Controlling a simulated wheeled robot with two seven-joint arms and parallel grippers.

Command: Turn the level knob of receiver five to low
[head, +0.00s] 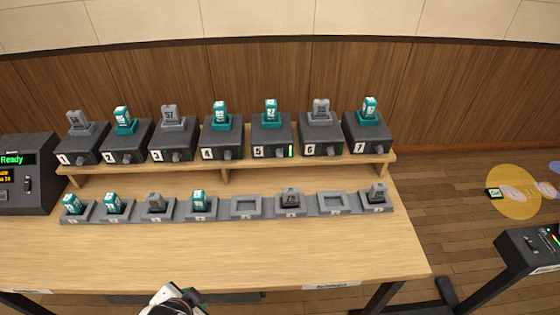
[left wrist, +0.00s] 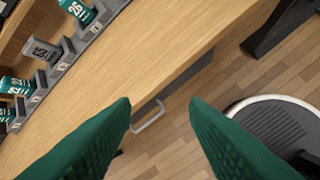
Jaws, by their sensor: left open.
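Receiver five (head: 271,138) is a dark box on the raised shelf, marked 5. A teal handset with a numbered label stands on top of it. My left gripper (left wrist: 160,105) shows two green fingers wide apart and empty in the left wrist view, above the table's front edge and floor. In the head view, part of my left arm shows at the bottom, well short of the receivers. My right gripper is not in view.
Several similar numbered receivers stand on the shelf (head: 225,165). A row of grey docks (head: 245,206), some holding packs, runs along the table below it. The table's front (head: 250,255) is clear. A console (head: 27,170) reading Ready stands at the left.

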